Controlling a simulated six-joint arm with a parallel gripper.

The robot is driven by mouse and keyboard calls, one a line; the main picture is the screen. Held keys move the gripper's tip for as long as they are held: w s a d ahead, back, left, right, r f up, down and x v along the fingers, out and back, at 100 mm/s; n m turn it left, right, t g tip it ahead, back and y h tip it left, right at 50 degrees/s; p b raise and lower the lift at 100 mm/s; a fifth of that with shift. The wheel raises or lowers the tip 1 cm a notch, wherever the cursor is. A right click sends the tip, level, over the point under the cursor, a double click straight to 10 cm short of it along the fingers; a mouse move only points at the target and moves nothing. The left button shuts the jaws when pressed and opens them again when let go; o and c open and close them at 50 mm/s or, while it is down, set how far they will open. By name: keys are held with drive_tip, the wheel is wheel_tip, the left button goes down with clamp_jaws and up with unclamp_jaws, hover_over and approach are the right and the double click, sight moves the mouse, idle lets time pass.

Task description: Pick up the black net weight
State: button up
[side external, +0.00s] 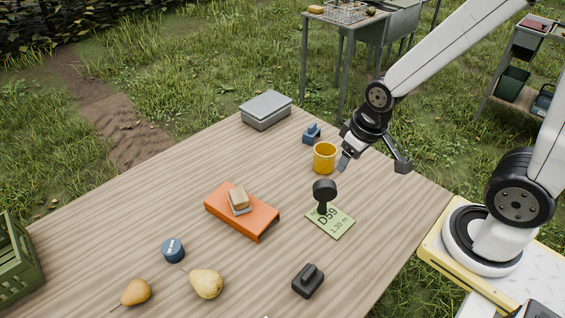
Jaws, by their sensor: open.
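A small black block with a raised grip on top (308,282) sits at the table's front edge, right of centre; it looks like the black net weight. I cannot tell for sure which of the two is the weight. My gripper (372,162) is open and empty above the table's right part, near the yellow cup. It is well behind the black block and apart from both black objects.
A yellow cup (324,158), a blue block (311,133) and a grey box (266,110) stand toward the back. A dark blue tin (173,250) and two pears (207,284) lie front left. Bare wood surrounds the black block.

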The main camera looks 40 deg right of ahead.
idle(0.3)
drive_tip(key=m+g+y, duration=0.7)
drive_tip(key=m+y, duration=0.1)
drive_tip(key=m, duration=0.2)
approach(314, 268)
drive_tip(key=s+d, duration=0.3)
drive_tip(key=s, duration=0.1)
drive_tip(key=a+f+m+t+y, duration=0.1)
drive_tip(key=m+y, duration=0.1)
drive_tip(key=a+f+m+y, duration=0.2)
drive_tip(key=m, duration=0.1)
drive_tip(key=shift+w+f+t, duration=0.15)
drive_tip(key=shift+w+t, duration=0.05)
drive_tip(key=shift+t, duration=0.2)
drive_tip(key=shift+w+a+f+m+t+y, duration=0.15)
drive_tip(key=shift+f+m+t+y, duration=0.15)
drive_tip(key=shift+m+t+y, duration=0.15)
drive_tip(key=shift+w+a+f+m+t+y, duration=0.15)
drive_tip(key=shift+w+f+m+t+y, duration=0.15)
drive_tip(key=shift+m, duration=0.25)
drive_tip(key=shift+s, duration=0.1)
drive_tip(key=shift+x, duration=1.3)
